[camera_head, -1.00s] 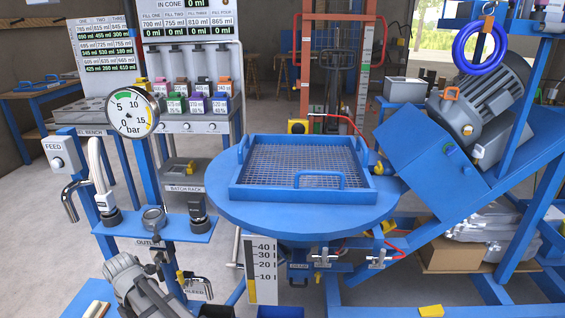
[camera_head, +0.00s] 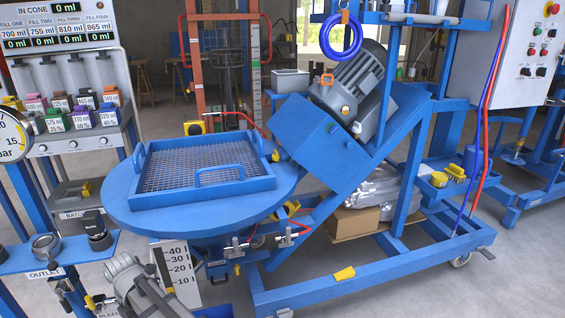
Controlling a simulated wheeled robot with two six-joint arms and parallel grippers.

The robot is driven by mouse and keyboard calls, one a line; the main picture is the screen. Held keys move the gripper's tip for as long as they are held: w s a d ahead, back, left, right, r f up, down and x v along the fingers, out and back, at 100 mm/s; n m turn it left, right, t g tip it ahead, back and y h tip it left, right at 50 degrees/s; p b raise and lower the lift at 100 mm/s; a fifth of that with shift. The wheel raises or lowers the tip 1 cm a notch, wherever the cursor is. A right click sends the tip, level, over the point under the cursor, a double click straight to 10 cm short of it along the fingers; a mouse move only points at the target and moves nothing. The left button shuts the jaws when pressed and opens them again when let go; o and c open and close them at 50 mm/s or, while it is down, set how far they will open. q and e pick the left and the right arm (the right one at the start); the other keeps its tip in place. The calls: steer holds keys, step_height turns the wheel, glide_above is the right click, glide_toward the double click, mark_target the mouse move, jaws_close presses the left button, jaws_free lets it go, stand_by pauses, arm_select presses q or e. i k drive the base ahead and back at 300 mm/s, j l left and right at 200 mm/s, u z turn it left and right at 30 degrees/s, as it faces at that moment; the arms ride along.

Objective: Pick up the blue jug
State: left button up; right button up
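A small blue container (camera_head: 474,161), which looks like the blue jug, stands at the right on the blue frame, partly behind the red and blue hoses. It is too small to make out its handle or lid. Yellow pieces sit just in front of it. A grey mechanism (camera_head: 135,286) at the bottom left looks like part of my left arm; its fingertips cannot be made out. It is far from the blue container. My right gripper is not in view.
A round blue table (camera_head: 125,206) with a mesh tray (camera_head: 262,183) stands left of centre. A tilted blue unit with a grey motor (camera_head: 361,88) rises in the middle. The blue frame's lower rail (camera_head: 385,266) crosses the front. Floor at the lower right (camera_head: 520,270) is clear.

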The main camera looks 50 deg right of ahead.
mark_target(468, 161)
steer(key=i+z, duration=0.1)
steer(key=z, duration=0.35)
steer(key=i+j+z, duration=0.1)
steer(key=z, duration=0.4)
steer(key=i+j+z, duration=0.1)
steer(key=z, duration=0.35)
steer(key=i+j+z, duration=0.15)
steer(key=z, duration=0.35)
steer(key=j+z, duration=0.25)
steer(key=z, duration=0.25)
steer(key=i+j+z, duration=0.1)
steer(key=j+z, duration=0.2)
steer(key=z, duration=0.15)
steer(key=j+z, duration=0.25)
steer(key=z, duration=0.25)
